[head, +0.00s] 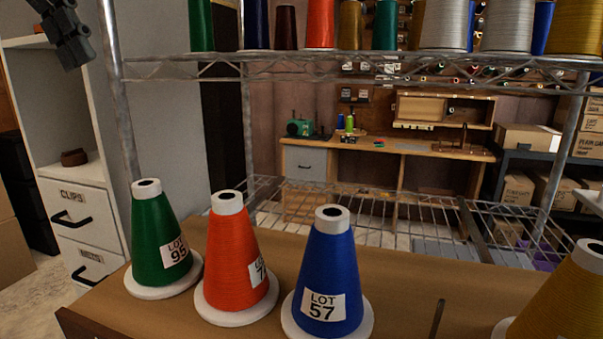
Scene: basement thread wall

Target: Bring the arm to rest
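My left gripper (68,40) hangs dark grey at the top left corner, high in front of the white cabinet and well apart from the cones. It is small and partly cut off, so its finger gap is unclear. I see nothing held in it. My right gripper is out of view. On the brown table (400,280) stand a green cone (157,240) labelled LOT 95, an orange cone (237,262) with its label partly turned away, and a blue cone (327,268) labelled LOT 57. A yellow cone (565,295) is cut off at the right. All stand upright on white round bases.
A metal wire rack (350,69) stands behind the table, with several thread cones on its upper shelf. A dark upright pin (436,319) shows between the blue and yellow cones. A white cabinet (72,215) with drawers is at the left, and a workbench (385,146) stands behind the rack.

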